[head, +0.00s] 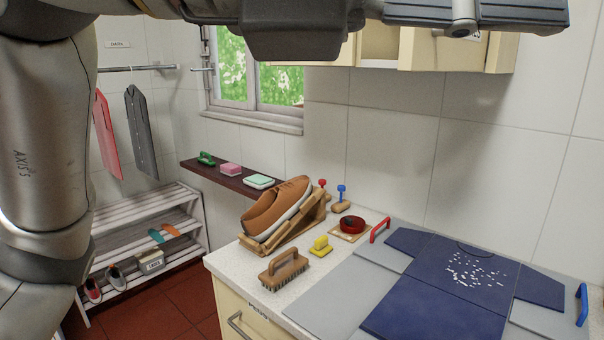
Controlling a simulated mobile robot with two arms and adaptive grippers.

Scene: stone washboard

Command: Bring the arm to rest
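My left arm (45,150) fills the left edge and runs across the top of the head view. At its end, dark ribbed parts of my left gripper (462,14) show high at the top edge, in front of the wall cabinet and well above the counter. The gripper is cut off by the frame, so I cannot tell whether its fingers are apart. I see nothing hanging from it. My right gripper is not in view.
On the counter (335,275) are a brown shoe (275,208) on a wooden stand, a brush (284,270), a yellow brush (320,246), a red round tin (352,224) and a blue shirt (435,310) on a grey board. A shelf (215,175) and shoe rack (135,225) stand left.

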